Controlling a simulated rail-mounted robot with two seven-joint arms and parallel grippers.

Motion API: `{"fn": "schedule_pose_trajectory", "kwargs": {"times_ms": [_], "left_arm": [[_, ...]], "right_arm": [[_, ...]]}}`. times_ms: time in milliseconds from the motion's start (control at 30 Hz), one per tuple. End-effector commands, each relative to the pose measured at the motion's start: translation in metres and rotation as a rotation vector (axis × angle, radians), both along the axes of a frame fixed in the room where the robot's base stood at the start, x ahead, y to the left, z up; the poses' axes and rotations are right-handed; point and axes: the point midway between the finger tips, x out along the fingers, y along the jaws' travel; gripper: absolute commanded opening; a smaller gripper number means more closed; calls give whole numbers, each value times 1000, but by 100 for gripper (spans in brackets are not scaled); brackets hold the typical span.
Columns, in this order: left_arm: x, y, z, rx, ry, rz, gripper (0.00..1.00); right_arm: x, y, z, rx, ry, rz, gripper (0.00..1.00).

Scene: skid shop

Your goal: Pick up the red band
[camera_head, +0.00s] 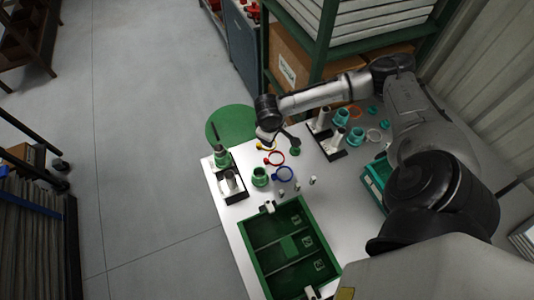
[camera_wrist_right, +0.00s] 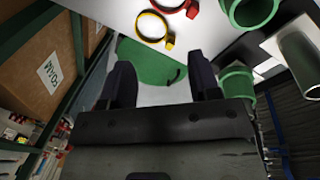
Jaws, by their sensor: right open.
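The red band (camera_head: 275,158) lies on the white table, between a yellow band (camera_head: 266,147) and a blue band (camera_head: 284,174). In the right wrist view the red band (camera_wrist_right: 193,9) is cut by the top edge, with the yellow band (camera_wrist_right: 155,28) beside it. My right gripper (camera_head: 267,139) is above the table's far edge, a little beyond the red band. In the wrist view my right gripper (camera_wrist_right: 162,72) has its two dark fingers apart with nothing between them. My left gripper is not in view.
A green divided tray (camera_head: 244,262) is at the table's front. Green cups such as this one (camera_head: 260,177) stand near the bands. A black stand (camera_head: 233,192) is on the left and another (camera_head: 329,146) on the right. A shelf with cardboard boxes (camera_head: 290,62) rises behind.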

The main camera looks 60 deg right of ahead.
Motion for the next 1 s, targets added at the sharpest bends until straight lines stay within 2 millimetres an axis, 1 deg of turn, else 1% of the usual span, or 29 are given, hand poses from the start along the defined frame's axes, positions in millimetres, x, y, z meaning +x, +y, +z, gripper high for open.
{"fn": "schedule_pose_trajectory", "kwargs": {"times_ms": [33,100,200,300,400,467,567,800,900,1000], "left_arm": [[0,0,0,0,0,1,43],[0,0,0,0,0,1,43],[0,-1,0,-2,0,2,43],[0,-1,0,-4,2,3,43],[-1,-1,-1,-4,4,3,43],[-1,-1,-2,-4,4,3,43],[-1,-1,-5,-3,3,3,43],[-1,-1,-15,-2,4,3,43],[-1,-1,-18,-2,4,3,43],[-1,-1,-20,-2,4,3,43]], "right_arm": [[0,2,-2,44,-1,-102,56],[-2,10,-4,103,-3,-243,56],[-1,20,-5,159,-13,-409,56],[1,22,-5,172,-34,-522,56],[2,23,-5,174,-44,-592,56],[2,23,-7,174,-46,-617,56],[2,23,-19,174,-48,-635,56],[2,23,-61,173,-47,-636,56],[2,22,-74,172,-48,-636,56],[2,23,-84,173,-49,-635,56]]}}
